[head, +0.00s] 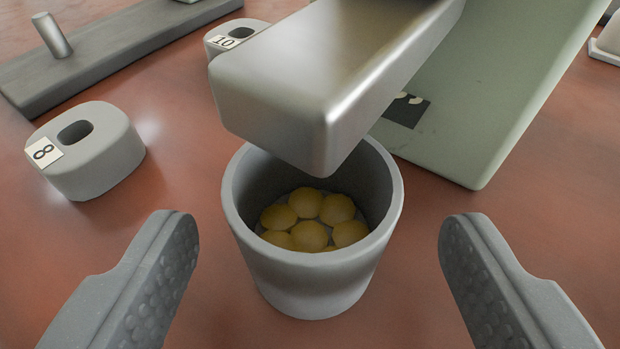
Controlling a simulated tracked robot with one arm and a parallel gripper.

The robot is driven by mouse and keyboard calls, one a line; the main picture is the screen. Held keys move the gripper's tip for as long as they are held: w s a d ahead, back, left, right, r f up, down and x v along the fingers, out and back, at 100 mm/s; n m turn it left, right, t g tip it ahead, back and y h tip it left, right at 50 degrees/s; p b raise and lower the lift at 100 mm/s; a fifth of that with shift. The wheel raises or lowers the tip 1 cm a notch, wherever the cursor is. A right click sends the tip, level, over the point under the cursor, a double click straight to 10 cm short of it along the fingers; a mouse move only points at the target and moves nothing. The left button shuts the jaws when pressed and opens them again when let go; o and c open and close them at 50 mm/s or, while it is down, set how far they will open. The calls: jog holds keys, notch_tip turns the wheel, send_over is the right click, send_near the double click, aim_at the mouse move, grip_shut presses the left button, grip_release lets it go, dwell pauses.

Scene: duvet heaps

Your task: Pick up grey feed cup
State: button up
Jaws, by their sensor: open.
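The grey feed cup (310,279) stands upright on the reddish-brown surface in the middle of the head view. Several yellow round pieces (310,235) lie inside it near the bottom. My gripper (318,232) is open, with one textured finger to the left of the cup and one to the right. Clear gaps show between each finger and the cup wall, and nothing is held. A metallic grey block (300,110) overhangs the cup's back rim and hides part of it.
A grey weight-like block labelled 8 (105,165) sits at left, and one labelled 10 (228,38) is behind. A dark grey bar with a metal peg (120,50) lies at the back left. A pale green panel (480,120) stands close at the right. The surface beside the cup is clear.

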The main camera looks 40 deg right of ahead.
aim_at(310, 268)
jog(key=shift+b+x, duration=0.4)
jog(key=shift+x, duration=1.35)
jog(key=shift+a, duration=0.1)
jog(key=c, duration=1.2)
jog(key=shift+r+p, duration=0.3)
jog(key=shift+r, duration=0.25)
jog(key=shift+s+a+r, duration=0.2)
jog(key=shift+s+r, duration=0.1)
jog(key=s+a+b, duration=0.1)
jog(key=s+a, duration=0.2)
jog(key=s, duration=0.1)
jog(key=s+a+b, duration=0.2)
jog(key=s+a, duration=0.1)
jog(key=s, duration=0.2)
jog(key=s+a+b, duration=0.1)
jog(key=s+a, duration=0.3)
jog(key=shift+s+a+f+b, duration=0.1)
jog(key=shift+s+f+b, duration=0.05)
jog(key=shift+s+b, duration=0.25)
